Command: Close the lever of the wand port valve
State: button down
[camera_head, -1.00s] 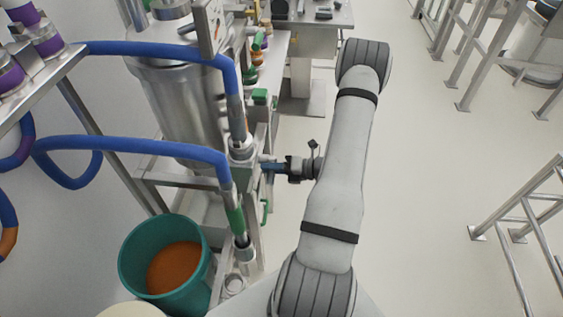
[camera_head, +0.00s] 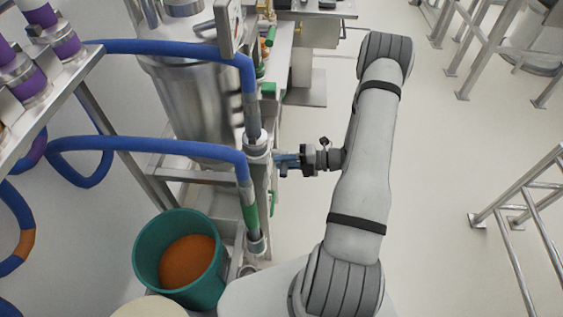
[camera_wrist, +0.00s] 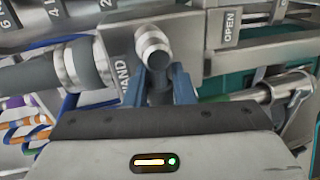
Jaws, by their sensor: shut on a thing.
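In the wrist view, the blue fingers of my gripper (camera_wrist: 158,84) are closed around a short dark piece, which I take to be the valve lever (camera_wrist: 158,94). A round metal end (camera_wrist: 153,46) shows just above the fingertips. A metal plate marked WAND (camera_wrist: 123,68) is just left of them. In the head view, my gripper (camera_head: 284,161) reaches left from the arm to the side of the steel frame, just below the upper hose fitting. The lever's body is mostly hidden there, and its angle cannot be told.
Two blue hoses (camera_head: 150,146) run left from the fittings. A teal bin (camera_head: 150,255) with orange contents stands at lower left. A steel vessel (camera_head: 195,105) is behind the frame. An OPEN label (camera_wrist: 231,27) shows in the wrist view. Floor (camera_head: 450,160) to the right is clear up to railings.

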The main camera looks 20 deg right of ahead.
jog(key=shift+w+d, duration=0.1)
jog(key=c, duration=1.4)
grip_release()
jog(key=shift+w+d, duration=0.1)
jog(key=shift+d, duration=0.05)
jog(key=shift+o, duration=0.6)
jog(key=b+v, duration=0.2)
jog(key=v, duration=0.5)
jog(key=shift+s+d, duration=0.2)
jog(key=shift+r, duration=0.15)
